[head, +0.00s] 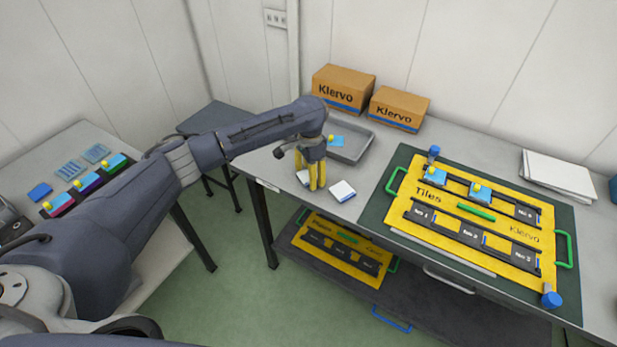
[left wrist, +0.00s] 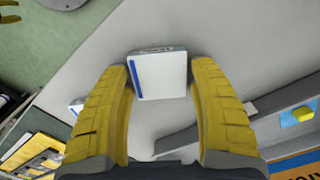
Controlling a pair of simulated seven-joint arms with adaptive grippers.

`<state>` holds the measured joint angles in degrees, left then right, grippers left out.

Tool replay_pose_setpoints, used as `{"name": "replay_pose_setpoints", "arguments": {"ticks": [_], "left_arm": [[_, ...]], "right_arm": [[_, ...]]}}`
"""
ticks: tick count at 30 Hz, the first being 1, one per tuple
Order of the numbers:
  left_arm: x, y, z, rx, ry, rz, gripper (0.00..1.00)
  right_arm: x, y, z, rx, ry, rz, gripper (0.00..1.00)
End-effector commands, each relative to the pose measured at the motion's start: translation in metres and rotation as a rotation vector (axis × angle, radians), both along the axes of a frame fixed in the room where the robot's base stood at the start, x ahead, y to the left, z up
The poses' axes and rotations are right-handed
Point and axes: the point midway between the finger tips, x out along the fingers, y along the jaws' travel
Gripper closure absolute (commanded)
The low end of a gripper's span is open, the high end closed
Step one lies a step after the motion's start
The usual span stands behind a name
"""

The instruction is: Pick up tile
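My left gripper (head: 315,180) points down at the near left edge of the right-hand table, beside the tray. In the left wrist view, the left gripper (left wrist: 160,68) has its yellow fingers apart. A white tile (left wrist: 158,76) with a blue stripe lies between the fingertips, with a narrow gap on each side. In the head view, a white tile (head: 303,177) shows partly behind the fingers. Another white tile (head: 342,190) with a blue edge lies just right of them.
A grey tray (head: 352,143) holds a blue piece with a yellow knob (head: 331,138). A yellow Tiles board (head: 455,208) on a green mat (head: 379,212) lies to the right. Cardboard boxes (head: 340,90) stand behind. A side table (head: 95,135) is at left.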

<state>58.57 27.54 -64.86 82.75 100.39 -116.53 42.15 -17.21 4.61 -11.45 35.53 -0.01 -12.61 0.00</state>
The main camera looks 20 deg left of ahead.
Motion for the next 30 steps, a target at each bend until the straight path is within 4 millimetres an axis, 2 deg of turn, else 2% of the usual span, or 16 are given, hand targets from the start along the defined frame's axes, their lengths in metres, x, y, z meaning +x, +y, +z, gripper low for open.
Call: {"name": "replay_pose_setpoints", "arguments": {"ticks": [1, 10, 18, 23, 26, 30], "left_arm": [[0.0, 0.0, 0.0, 0.0, 0.0, 0.0, 0.46], [0.0, 0.0, 0.0, 0.0, 0.0, 0.0, 0.8], [0.0, 0.0, 0.001, 0.001, -0.001, 0.0, 0.81], [0.001, 0.0, 0.009, 0.001, -0.002, -0.001, 0.81], [0.001, 0.0, 0.019, 0.001, -0.004, -0.001, 0.81], [0.002, 0.001, 0.045, 0.001, -0.006, 0.0, 0.81]], "right_arm": [[0.0, 0.0, 0.0, 0.0, 0.0, 0.0, 0.56], [0.0, 0.0, 0.0, 0.0, 0.0, 0.0, 0.56], [0.0, 0.0, 0.0, 0.0, 0.0, 0.0, 0.56], [0.0, 0.0, 0.0, 0.0, 0.0, 0.0, 0.56], [0.0, 0.0, 0.0, 0.0, 0.0, 0.0, 0.56], [0.0, 0.0, 0.0, 0.0, 0.0, 0.0, 0.56]]}}
